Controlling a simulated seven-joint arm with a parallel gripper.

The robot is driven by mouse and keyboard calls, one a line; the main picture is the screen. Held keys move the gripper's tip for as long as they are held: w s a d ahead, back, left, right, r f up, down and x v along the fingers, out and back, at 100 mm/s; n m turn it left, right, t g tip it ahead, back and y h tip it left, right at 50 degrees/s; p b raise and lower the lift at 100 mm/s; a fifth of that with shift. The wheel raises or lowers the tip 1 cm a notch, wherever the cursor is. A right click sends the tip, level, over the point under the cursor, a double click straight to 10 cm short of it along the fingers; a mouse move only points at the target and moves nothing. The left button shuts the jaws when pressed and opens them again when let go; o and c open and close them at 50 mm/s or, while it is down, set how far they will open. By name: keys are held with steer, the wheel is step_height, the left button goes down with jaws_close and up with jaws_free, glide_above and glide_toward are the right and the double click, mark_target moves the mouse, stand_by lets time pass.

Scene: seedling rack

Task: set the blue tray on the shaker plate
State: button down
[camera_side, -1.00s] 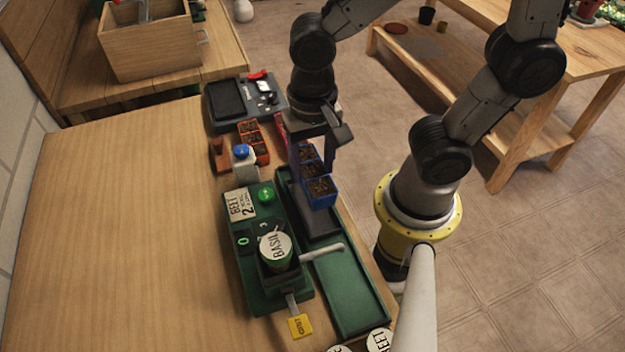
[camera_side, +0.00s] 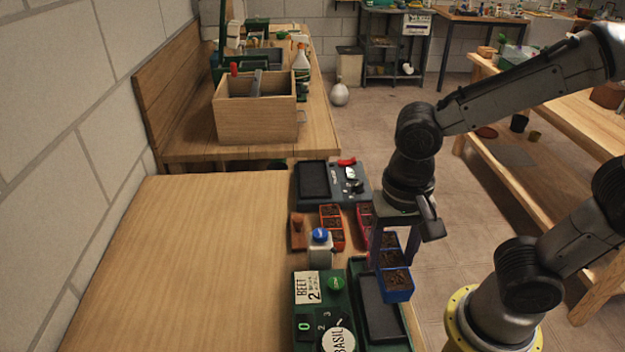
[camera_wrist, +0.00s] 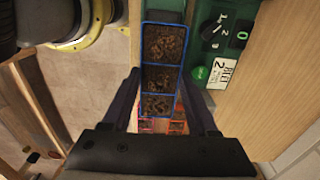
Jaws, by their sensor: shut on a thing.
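My gripper (camera_side: 394,262) is shut on the blue tray (camera_side: 396,290), one finger on each side. The tray is a short row of soil-filled cells, held roughly level. In the side view it overlaps the green channel and its dark insert (camera_side: 382,318); it appears raised above them. In the wrist view the blue tray (camera_wrist: 162,65) lies between the fingers of my gripper (camera_wrist: 160,80). A dark grey device with a black flat plate (camera_side: 314,180), which looks like the shaker, sits farther back at the bench's edge, clear of the tray.
An orange tray (camera_side: 332,228) and a partly hidden red tray (camera_side: 365,216) stand between my gripper and the grey device. A blue-capped bottle (camera_side: 320,246) and brown block (camera_side: 298,232) are nearby. The green machine (camera_side: 308,318) is in front. The bench's left is clear.

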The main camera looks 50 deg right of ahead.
steer(key=shift+s+n, duration=0.1)
steer(key=shift+n, duration=0.2)
steer(key=w+d+r+n, duration=0.1)
steer(key=w+r, duration=0.3)
steer(key=w, duration=0.7)
steer(key=w+d+r+n, duration=0.1)
steer(key=w+r, duration=0.3)
steer(key=w, duration=0.6)
steer(key=m, duration=0.3)
glide_above(314, 179)
step_height(314, 179, down, 9)
steer(key=shift+w+f, duration=0.1)
steer(key=shift+f, duration=2.45)
steer(key=shift+f, duration=0.6)
